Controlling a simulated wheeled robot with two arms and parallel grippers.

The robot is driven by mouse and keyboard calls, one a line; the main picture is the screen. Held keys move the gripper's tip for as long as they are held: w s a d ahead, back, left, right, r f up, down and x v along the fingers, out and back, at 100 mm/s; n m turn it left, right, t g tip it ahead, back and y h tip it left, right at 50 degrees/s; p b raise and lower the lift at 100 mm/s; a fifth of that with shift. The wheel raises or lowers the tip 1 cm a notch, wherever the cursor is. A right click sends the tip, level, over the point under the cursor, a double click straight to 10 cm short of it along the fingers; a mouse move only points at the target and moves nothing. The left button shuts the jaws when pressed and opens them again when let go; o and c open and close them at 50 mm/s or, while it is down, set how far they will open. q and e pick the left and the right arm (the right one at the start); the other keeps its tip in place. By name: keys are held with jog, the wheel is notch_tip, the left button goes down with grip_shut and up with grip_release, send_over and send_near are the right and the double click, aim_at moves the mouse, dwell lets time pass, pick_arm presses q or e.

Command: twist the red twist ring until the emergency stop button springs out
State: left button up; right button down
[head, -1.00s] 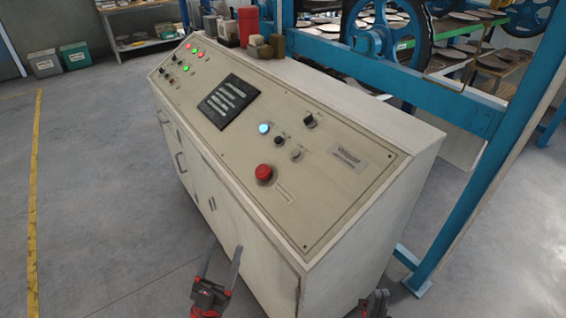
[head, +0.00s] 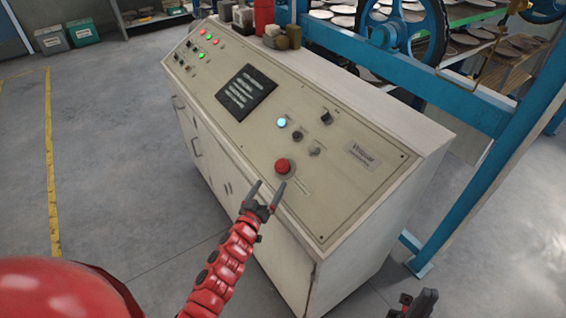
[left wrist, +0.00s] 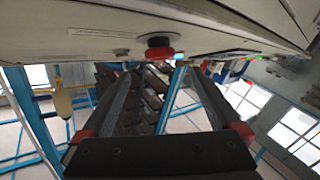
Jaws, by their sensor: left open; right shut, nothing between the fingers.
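The red emergency stop button (head: 283,166) with its red twist ring sits on the sloped front panel of the control cabinet (head: 345,205). In the left wrist view the red button (left wrist: 159,50) hangs from the panel at the top middle, ahead of the fingers. My left gripper (head: 267,190) is open and empty, just below and left of the button, apart from it. Its two dark fingers (left wrist: 163,88) show spread in the left wrist view. My right gripper (head: 412,304) is at the bottom edge, low beside the cabinet, shut and empty.
A lit blue-white button (head: 282,122) and small black knobs (head: 326,116) sit above the red button. A dark screen (head: 246,93) is to the left. Bottles and jars (head: 263,22) stand on the cabinet top. A blue frame (head: 480,180) rises at the right.

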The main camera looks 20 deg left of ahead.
aim_at(279, 170)
pick_arm(q)
jog(key=w, duration=0.7)
jog(key=w+p, duration=0.1)
jog(key=w, duration=0.2)
jog(key=shift+w+d, duration=0.4)
jog(key=c, duration=1.4)
